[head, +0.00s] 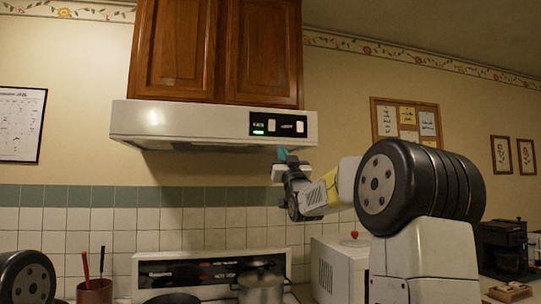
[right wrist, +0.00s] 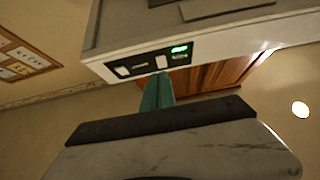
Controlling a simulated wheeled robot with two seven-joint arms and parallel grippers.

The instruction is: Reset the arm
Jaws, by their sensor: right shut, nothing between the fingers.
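My right arm is raised on the right of the head view, bent at a large black joint. My right gripper (head: 282,155) is up just below the right end of the range hood (head: 190,122). Its teal fingers are together with nothing between them. In the right wrist view the teal fingertips (right wrist: 157,92) point toward the hood's control panel (right wrist: 150,62), which has a lit green display. I cannot tell whether the fingertips touch the hood. My left gripper is not in view; only a dark part of my left arm shows at the lower left.
A stove (head: 210,267) with a pot (head: 261,286) and a dark pan (head: 173,298) is below the hood. A white appliance (head: 340,268) stands beside it. A utensil cup (head: 95,291) is at the left, and a black coffee maker (head: 502,248) at the far right. Wooden cabinets (head: 215,50) are above.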

